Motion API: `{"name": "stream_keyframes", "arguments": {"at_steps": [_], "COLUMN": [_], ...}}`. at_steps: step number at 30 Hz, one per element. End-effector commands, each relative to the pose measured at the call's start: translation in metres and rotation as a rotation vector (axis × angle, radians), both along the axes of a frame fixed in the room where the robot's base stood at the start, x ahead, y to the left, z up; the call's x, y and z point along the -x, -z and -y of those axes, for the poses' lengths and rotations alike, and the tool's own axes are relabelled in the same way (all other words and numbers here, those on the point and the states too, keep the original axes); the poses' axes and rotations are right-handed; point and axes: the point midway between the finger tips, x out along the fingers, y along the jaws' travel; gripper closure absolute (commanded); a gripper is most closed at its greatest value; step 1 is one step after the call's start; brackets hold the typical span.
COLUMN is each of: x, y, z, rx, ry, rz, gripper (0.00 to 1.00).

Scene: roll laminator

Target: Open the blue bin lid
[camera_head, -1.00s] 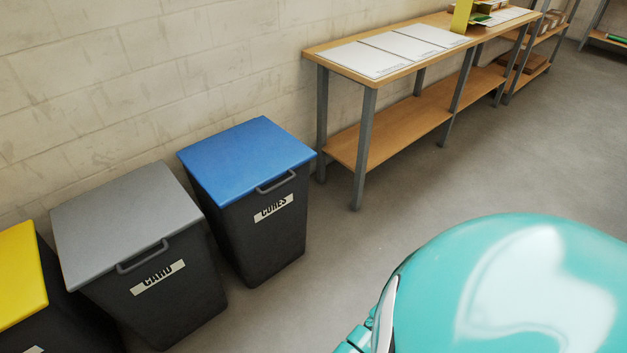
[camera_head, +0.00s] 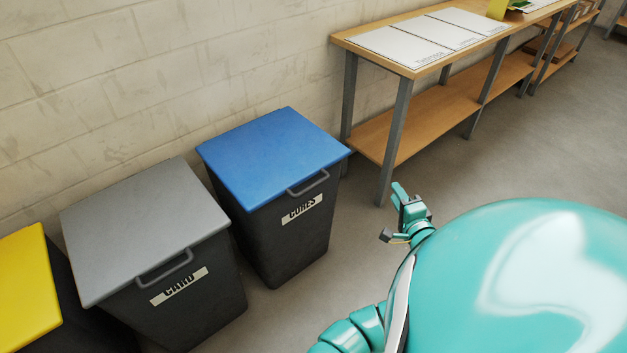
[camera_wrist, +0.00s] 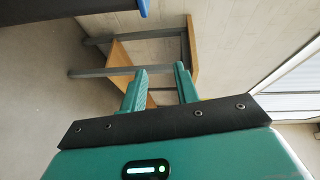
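The blue bin lid (camera_head: 272,155) lies closed on a dark bin (camera_head: 290,240) labelled CORES, against the wall. A grey handle (camera_head: 308,183) is on the lid's front edge. My gripper (camera_head: 393,212) is to the right of this bin and apart from it, in front of the bench leg. In the wrist view my gripper (camera_wrist: 160,84) has its two fingers spread, with nothing between them but the background bench. A blue edge (camera_wrist: 143,8) shows at the top of the wrist view, beside a dark bin side.
A grey-lidded CARD bin (camera_head: 145,225) stands just left of the blue one, and a yellow-lidded bin (camera_head: 25,290) is farther left. A wooden bench (camera_head: 375,130) with white sheets is right of the bins. Grey floor (camera_head: 300,310) in front is clear.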

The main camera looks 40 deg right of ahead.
Motion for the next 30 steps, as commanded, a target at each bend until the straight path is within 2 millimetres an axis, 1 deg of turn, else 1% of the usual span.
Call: {"name": "stream_keyframes", "arguments": {"at_steps": [1, 4, 6, 9, 12, 14, 17, 20, 30], "x": [-0.009, -0.023, -0.029, -0.032, -0.034, -0.036, -0.045, -0.06, -0.126], "y": [0.003, 0.012, 0.018, 0.024, 0.027, 0.028, 0.03, 0.034, 0.047], "z": [-0.018, -0.055, -0.076, -0.096, -0.105, -0.108, -0.108, -0.11, -0.115], "rx": [-0.018, -0.059, -0.083, -0.111, -0.127, -0.134, -0.138, -0.138, -0.136], "ry": [-0.082, -0.243, -0.329, -0.412, -0.449, -0.457, -0.456, -0.458, -0.454], "rz": [-0.013, -0.043, -0.062, -0.084, -0.095, -0.097, -0.095, -0.096, -0.096], "gripper": [0.69, 0.69, 0.69, 0.69, 0.69, 0.69, 0.69, 0.69, 0.69]}}
